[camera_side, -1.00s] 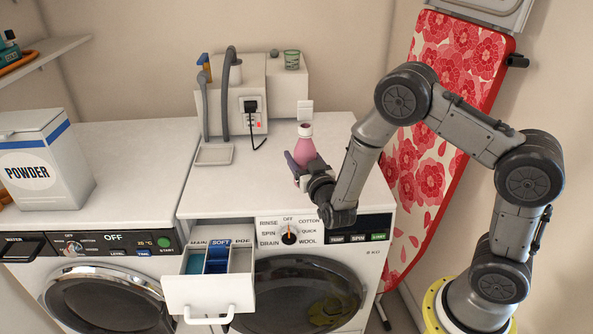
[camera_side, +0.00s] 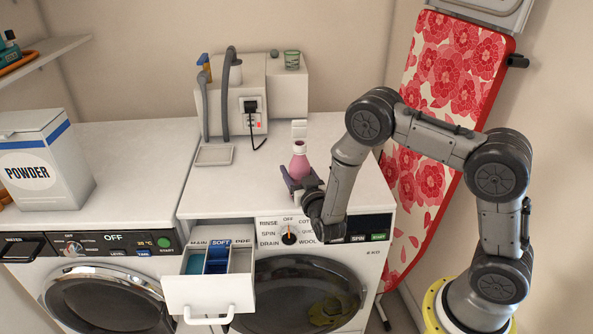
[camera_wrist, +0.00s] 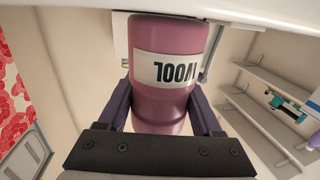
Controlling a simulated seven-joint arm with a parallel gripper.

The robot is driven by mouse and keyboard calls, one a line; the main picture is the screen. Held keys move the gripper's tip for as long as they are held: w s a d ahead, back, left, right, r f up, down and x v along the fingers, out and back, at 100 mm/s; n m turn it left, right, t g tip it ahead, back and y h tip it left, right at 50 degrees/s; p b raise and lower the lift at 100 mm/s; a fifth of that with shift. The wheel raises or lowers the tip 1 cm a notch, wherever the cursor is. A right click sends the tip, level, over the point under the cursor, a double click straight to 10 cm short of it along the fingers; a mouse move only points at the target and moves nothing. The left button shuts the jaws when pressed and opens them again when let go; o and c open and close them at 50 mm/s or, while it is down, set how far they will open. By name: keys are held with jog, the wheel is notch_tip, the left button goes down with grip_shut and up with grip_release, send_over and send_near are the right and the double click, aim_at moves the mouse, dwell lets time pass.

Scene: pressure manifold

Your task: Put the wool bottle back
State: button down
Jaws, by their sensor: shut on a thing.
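My gripper (camera_side: 299,182) is shut on the bottle's body, one finger on each side. Whether the bottle's base touches the machine top is hidden by the gripper.
The detergent drawer (camera_side: 208,295) stands open at the machine's front left. A white box unit with hoses (camera_side: 236,95), a socket and a small tray (camera_side: 214,155) stand behind. A powder box (camera_side: 45,165) is on the left machine. A floral ironing board (camera_side: 440,130) leans at right.

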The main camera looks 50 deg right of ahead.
jog(key=shift+f, duration=0.1)
jog(key=shift+c, duration=0.3)
grip_release()
